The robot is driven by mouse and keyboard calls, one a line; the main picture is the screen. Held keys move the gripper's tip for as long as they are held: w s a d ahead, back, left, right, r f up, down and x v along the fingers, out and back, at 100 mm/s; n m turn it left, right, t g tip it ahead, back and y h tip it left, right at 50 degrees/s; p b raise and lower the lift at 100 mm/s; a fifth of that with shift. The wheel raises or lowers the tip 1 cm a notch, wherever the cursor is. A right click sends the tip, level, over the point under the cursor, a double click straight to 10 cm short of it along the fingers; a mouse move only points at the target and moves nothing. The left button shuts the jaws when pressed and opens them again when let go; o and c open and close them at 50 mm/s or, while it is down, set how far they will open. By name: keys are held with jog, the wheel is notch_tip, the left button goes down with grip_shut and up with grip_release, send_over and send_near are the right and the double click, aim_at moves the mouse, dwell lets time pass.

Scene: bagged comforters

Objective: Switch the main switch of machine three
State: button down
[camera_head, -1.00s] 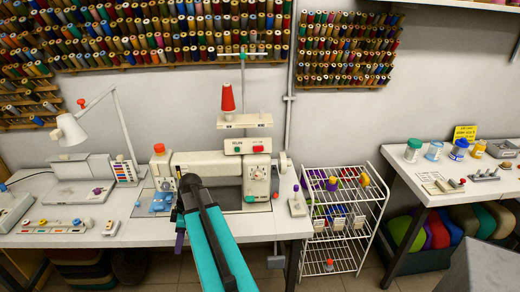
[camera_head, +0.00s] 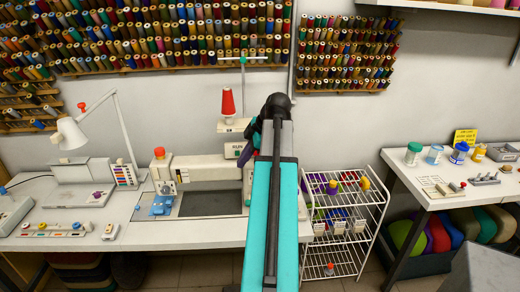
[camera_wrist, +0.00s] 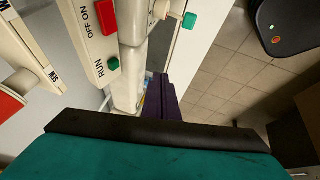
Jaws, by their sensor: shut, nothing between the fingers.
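The white sewing machine (camera_head: 205,166) stands on the middle bench, with its right part hidden behind my arm. In the wrist view, a pale panel shows a red switch (camera_wrist: 106,17) beside the words OFF and ON. A green button (camera_wrist: 113,63) sits beside the word RUN. No number for machine three is readable. My purple gripper (camera_wrist: 160,103) is shut and empty, below and right of the panel in the wrist view, apart from the red switch. In the head view my gripper (camera_head: 246,152) is partly hidden by my arm, near the machine's right part.
A white lamp (camera_head: 70,132) and a row of small controls (camera_head: 52,228) are on the left. A wire rack (camera_head: 345,222) stands right of the bench. A second table (camera_head: 440,190) holds jars.

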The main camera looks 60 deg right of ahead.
jog(key=s+d+r+h, duration=0.2)
jog(key=s+d+r, duration=0.3)
jog(key=s+r, duration=0.4)
jog(key=shift+s+d+r+t, duration=0.25)
jog(key=shift+s+r+t, duration=0.15)
jog(key=shift+r, duration=0.2)
jog(key=shift+w+f, duration=0.15)
jog(key=shift+w+d+f+p, duration=0.6)
jog(key=shift+w+f, duration=0.7)
jog(key=shift+f, duration=0.25)
jog(key=shift+w+d+f+p, duration=0.6)
jog(key=shift+w+f, duration=0.75)
jog(key=shift+f, duration=0.25)
jog(key=shift+w+d+f+p, duration=0.5)
jog(key=shift+w+f+p, duration=0.2)
jog(key=shift+w+f, duration=0.75)
jog(key=shift+s+f, duration=0.1)
jog(key=shift+s, duration=0.1)
